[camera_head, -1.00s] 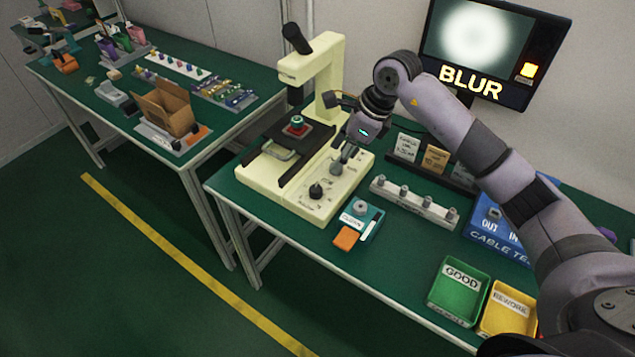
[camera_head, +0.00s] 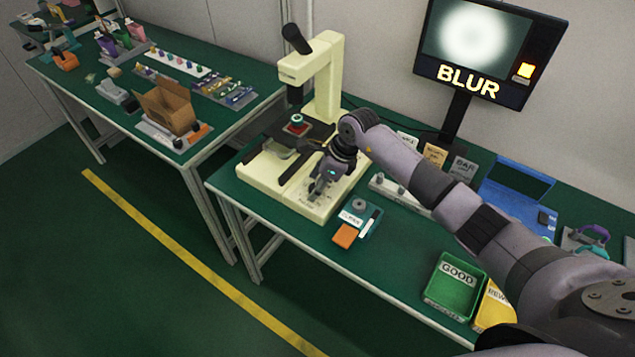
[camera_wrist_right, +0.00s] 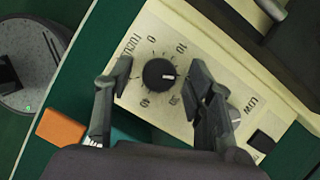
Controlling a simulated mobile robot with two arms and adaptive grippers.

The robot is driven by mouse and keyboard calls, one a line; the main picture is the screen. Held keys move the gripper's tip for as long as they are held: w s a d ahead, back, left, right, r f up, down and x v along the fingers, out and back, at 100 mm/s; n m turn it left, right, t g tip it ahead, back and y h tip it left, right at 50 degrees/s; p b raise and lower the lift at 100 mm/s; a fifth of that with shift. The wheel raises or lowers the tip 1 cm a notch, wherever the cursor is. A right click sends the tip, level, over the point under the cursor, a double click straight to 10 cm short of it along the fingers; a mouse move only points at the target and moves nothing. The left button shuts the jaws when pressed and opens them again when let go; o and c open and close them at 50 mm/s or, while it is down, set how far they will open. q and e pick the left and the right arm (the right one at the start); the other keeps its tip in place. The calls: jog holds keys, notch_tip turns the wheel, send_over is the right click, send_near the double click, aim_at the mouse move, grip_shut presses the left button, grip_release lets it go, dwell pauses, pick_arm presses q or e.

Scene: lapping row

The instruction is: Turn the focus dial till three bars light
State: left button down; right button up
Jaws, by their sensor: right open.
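The black focus dial (camera_wrist_right: 160,74) shows in the right wrist view on the cream microscope base, with a numbered scale around it and a white mark on its face. My right gripper (camera_wrist_right: 162,108) is open, one finger on each side of the dial, not closed on it. In the head view my right gripper (camera_head: 319,190) hangs over the front of the microscope (camera_head: 322,80) base and hides the dial. The monitor (camera_head: 478,50) shows a blurred white disc, the word BLUR and one lit orange bar. My left gripper is not in view.
A teal block with an orange pad (camera_head: 345,236) lies just in front of the base. A green GOOD tray (camera_head: 453,288) and a yellow tray (camera_head: 494,306) are at the table's front right. A blue case (camera_head: 515,190) stands behind my right arm.

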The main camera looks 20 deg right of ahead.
jog(key=shift+c, duration=0.3)
jog(key=c, duration=1.1)
jog(key=m+t, duration=0.1)
jog(key=m, duration=0.2)
jog(key=shift+r+h, duration=0.1)
jog(key=shift+h, duration=0.3)
jog(key=m, duration=0.2)
jog(key=shift+a+m+t+h+p, duration=0.1)
jog(key=shift+m+t+h+p, duration=0.2)
jog(key=shift+t+p, duration=0.1)
jog(key=shift+s+a+m+t+h+b, duration=0.2)
jog(key=shift+m+h, duration=0.3)
jog(key=shift+m, duration=0.75)
jog(key=shift+w+d+m+t+h+b, duration=0.1)
jog(key=shift+m+h+b, duration=0.3)
jog(key=shift+m, duration=0.85)
